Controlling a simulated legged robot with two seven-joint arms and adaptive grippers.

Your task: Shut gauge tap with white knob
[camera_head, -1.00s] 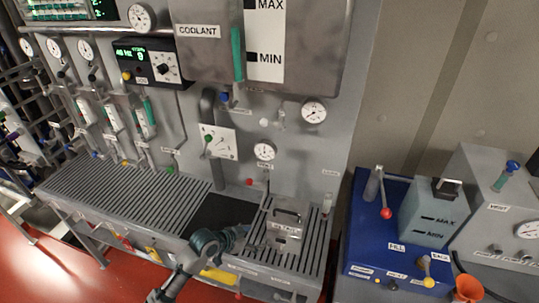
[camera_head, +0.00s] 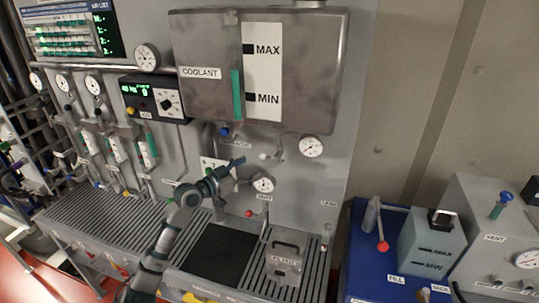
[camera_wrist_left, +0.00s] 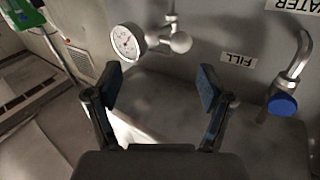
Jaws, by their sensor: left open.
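The white knob (camera_head: 264,155) is a small pale knob on the wall pipework below the coolant tank, left of a round gauge (camera_head: 311,147). In the left wrist view, which is upside down, the white knob (camera_wrist_left: 181,42) sits beside the gauge (camera_wrist_left: 128,40), beyond and slightly right of the middle of the jaws. My left gripper (camera_head: 238,162) is left of and just below the knob in the head view. The gripper (camera_wrist_left: 160,84) is open, with nothing between its fingers. It appears apart from the knob. My right gripper is not in view.
The coolant tank (camera_head: 208,40) hangs above. A blue knob (camera_head: 225,131) is left of the white one, and a lower gauge (camera_head: 263,184) and red knob (camera_head: 248,213) are close below. A metal box (camera_head: 284,265) stands on the grating. A blue unit (camera_head: 372,225) stands at right.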

